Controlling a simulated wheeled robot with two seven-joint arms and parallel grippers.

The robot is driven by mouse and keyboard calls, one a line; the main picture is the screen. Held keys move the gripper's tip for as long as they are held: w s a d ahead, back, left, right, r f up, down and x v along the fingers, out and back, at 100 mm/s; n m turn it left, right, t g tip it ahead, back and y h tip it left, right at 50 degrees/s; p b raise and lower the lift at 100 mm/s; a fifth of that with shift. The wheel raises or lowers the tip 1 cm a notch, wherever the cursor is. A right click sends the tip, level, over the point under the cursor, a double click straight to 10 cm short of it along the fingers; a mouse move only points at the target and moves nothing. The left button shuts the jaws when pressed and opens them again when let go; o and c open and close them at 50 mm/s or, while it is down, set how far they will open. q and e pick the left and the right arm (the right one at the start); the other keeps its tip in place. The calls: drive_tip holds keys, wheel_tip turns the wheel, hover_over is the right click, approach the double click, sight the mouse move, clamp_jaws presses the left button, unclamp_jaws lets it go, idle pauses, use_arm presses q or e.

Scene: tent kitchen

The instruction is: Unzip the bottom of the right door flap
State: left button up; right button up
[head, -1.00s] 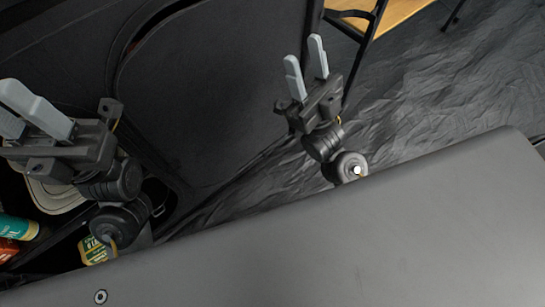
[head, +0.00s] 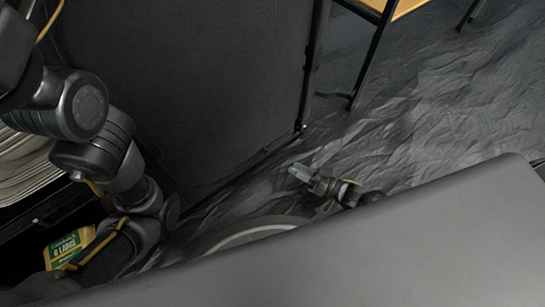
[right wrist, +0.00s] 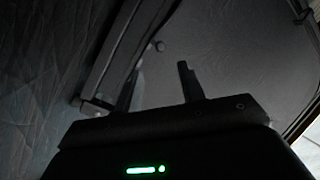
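A tall dark panel (head: 200,90) with rounded seams, possibly the door flap, fills the upper left of the head view. A dark panel (right wrist: 235,50) with a strip along its left edge (right wrist: 122,50) also fills much of the right wrist view. I cannot make out a zipper or its pull. My right gripper (head: 296,172) is low near the floor, right of the panel's lower corner. In the right wrist view its two fingers (right wrist: 162,88) stand apart with nothing visible between them. My left arm is at the left; its fingers are out of view.
Crumpled dark floor sheeting (head: 440,110) lies open at the right. A wooden-topped table (head: 408,6) with black legs stands at the top. A stack of plates (head: 22,165) and a yellow-green packet (head: 70,247) are at the left.

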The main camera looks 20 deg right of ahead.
sight(265, 151)
drive_tip(key=b+x, duration=0.4)
drive_tip(key=x, duration=0.6)
clamp_jaws()
